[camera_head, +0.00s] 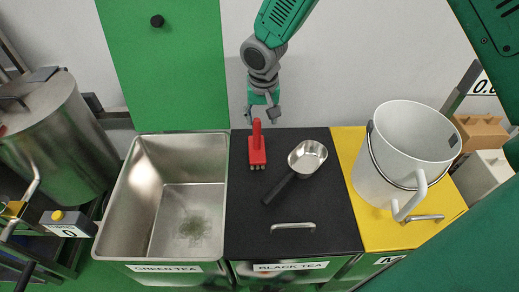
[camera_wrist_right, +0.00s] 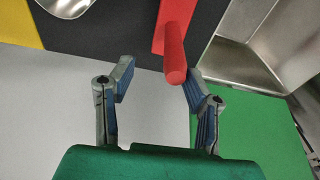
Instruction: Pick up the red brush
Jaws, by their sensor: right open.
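My right gripper (camera_head: 262,115) is above and just behind the brush, pointing down. In the right wrist view, the open right gripper (camera_wrist_right: 160,85) shows two blue-padded fingers. The brush handle (camera_wrist_right: 174,60) is by the fingertip on the right of that view; whether it touches that finger I cannot tell. Nothing is held. My left gripper is in neither view.
A metal scoop (camera_head: 306,157) with a black handle lies right of the brush on the lid. Left is an open steel bin (camera_head: 140,200) with a little green tea. Right, a white bucket (camera_head: 400,150) stands on a yellow lid (camera_head: 350,150). The black lid's front is clear except for a handle.

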